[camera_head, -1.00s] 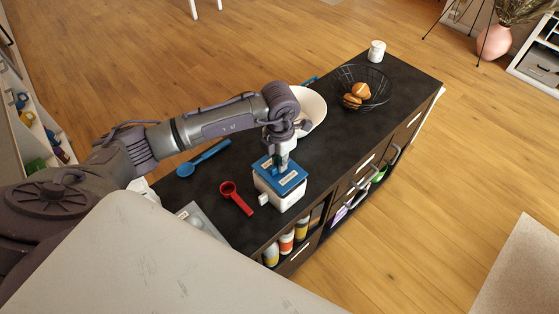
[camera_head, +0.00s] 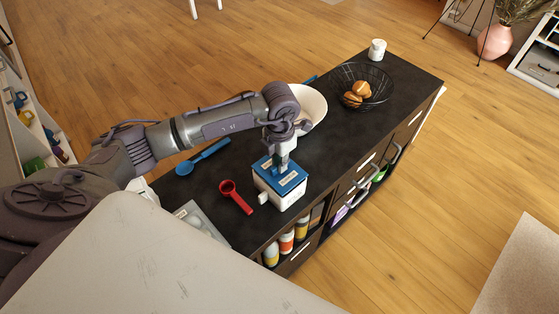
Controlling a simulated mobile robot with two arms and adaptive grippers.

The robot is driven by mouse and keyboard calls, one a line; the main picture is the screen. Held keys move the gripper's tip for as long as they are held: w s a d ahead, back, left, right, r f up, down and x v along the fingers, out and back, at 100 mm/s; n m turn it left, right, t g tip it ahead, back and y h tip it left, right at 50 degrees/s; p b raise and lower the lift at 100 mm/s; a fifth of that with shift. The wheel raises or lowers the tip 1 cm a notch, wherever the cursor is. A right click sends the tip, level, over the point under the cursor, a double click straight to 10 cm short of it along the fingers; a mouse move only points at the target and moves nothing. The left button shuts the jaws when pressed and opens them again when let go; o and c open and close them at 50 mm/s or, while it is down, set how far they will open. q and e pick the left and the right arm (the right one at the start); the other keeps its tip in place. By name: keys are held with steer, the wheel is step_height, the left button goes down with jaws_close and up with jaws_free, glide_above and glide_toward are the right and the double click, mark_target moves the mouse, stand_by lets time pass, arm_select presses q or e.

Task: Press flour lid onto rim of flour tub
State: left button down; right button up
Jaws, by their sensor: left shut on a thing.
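The flour tub (camera_head: 282,201) is a white box with a spout or handle at its left side, standing on the dark counter top near its front edge. The blue flour lid (camera_head: 294,182) lies over the tub's top, roughly in line with it. Whether it is fully down on the rim all round cannot be told. My left gripper (camera_head: 281,167) points down from above and is shut on the raised middle of the lid, partly covering it. My right gripper is not in view.
A red scoop (camera_head: 236,196) lies just left of the tub, and a blue scoop (camera_head: 203,157) farther left. A white bowl (camera_head: 314,103) sits behind my gripper. A wire basket (camera_head: 376,77) with bread and a white jar (camera_head: 377,50) stand farther back. The counter right of the tub is clear.

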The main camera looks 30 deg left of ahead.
arm_select(q)
steer(key=shift+f+b, duration=0.55)
steer(key=shift+f, duration=0.15)
steer(key=c, duration=1.1)
jaws_free()
steer(key=shift+r+p, duration=1.7)
steer(key=shift+r, duration=0.85)
